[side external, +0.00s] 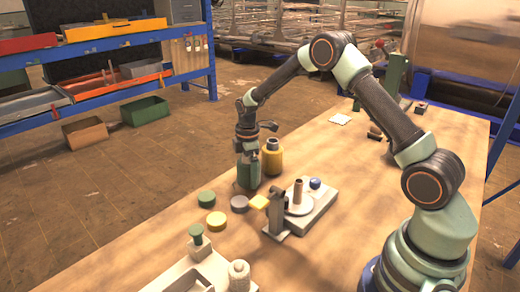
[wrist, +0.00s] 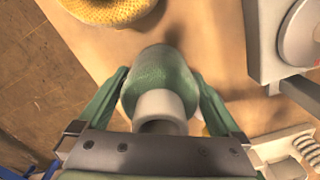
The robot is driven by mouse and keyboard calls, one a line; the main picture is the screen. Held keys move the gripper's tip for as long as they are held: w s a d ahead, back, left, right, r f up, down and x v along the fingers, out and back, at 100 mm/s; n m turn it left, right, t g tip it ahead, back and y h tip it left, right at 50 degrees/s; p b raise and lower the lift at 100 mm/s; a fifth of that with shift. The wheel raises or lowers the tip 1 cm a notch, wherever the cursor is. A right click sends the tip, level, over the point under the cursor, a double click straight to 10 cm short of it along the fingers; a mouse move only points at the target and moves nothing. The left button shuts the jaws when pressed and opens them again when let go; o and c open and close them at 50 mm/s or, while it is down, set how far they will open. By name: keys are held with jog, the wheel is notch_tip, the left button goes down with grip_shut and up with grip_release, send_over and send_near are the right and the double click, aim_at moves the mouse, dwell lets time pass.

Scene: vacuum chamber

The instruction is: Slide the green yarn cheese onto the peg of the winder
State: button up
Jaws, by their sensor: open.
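The green yarn cheese (side external: 249,176) stands upright on the table, left of the winder. It also shows in the wrist view (wrist: 160,72), with its pale tube end facing the camera. My gripper (side external: 246,168) is over it from above, open, with one finger on each side of it in the wrist view. I cannot tell whether the fingers touch the yarn. The winder (side external: 318,206) has a grey base, a pale round plate and a bare brown upright peg (side external: 298,190). Part of its base (wrist: 264,45) shows at the right in the wrist view; the peg is not clear there.
A yellow yarn cheese (side external: 272,160) stands close behind the green one. Green (side external: 206,198), grey (side external: 239,203) and yellow (side external: 216,222) discs lie in front. A tray with a white ribbed spool (side external: 239,276) is nearest.

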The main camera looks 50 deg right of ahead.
jog(key=c, duration=1.2)
jog(key=shift+r, duration=0.1)
notch_tip(320, 180, up, 20)
